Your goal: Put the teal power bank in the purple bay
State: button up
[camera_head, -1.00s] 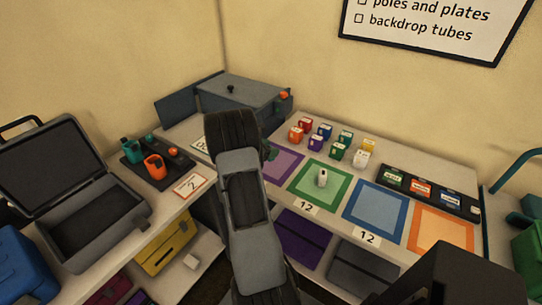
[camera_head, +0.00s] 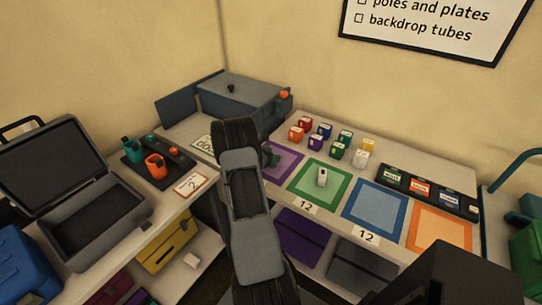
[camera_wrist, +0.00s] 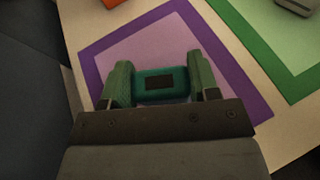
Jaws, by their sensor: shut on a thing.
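The teal power bank (camera_wrist: 161,85) sits between the two fingers of my gripper (camera_wrist: 162,80) in the wrist view, with a dark patch on its face. My gripper is shut on it. The purple bay (camera_wrist: 113,50), a pale square with a purple border, lies below and behind the power bank in that view. In the head view the purple bay (camera_head: 291,163) shows partly, its left part hidden by my arm. My gripper shows there only as a small dark green part (camera_head: 271,157) over the bay. I cannot tell how high the power bank is above the bay.
Right of the purple bay are a green bay (camera_head: 337,199) with a light object (camera_head: 322,177) in it, a blue bay (camera_head: 376,212) and an orange bay (camera_head: 443,240). Several small coloured boxes stand behind. A black tray (camera_head: 427,189) lies at the right. A grey box (camera_head: 243,98) stands behind.

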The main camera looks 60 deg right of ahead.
jog(key=shift+f, duration=0.2)
jog(key=o, duration=1)
jog(key=shift+r, duration=0.15)
jog(key=shift+w+a+r, duration=0.1)
jog(key=shift+r, duration=0.05)
jog(key=w+a+r+m+t+y, duration=0.15)
jog(key=a+r, duration=0.25)
jog(key=a, duration=0.4)
jog(key=w+a+r+m+g+y, duration=0.1)
jog(key=w+a+r+m, duration=0.15)
jog(key=a+r, duration=0.45)
jog(key=s+a+r+m+t+y, duration=0.2)
jog(key=s+a+m+y, duration=0.1)
jog(key=a, duration=0.8)
jog(key=s+a+r+m+t+y, duration=0.1)
jog(key=s+a+m+t+y, duration=0.2)
jog(key=a, duration=0.8)
jog(key=s+a+r+m+t+y, duration=0.2)
jog(key=s+a+m+t+y, duration=0.1)
jog(key=a, duration=0.8)
jog(key=shift+s+r+y+b, duration=0.35)
jog(key=shift+y+b, duration=0.1)
jog(key=shift+y, duration=0.1)
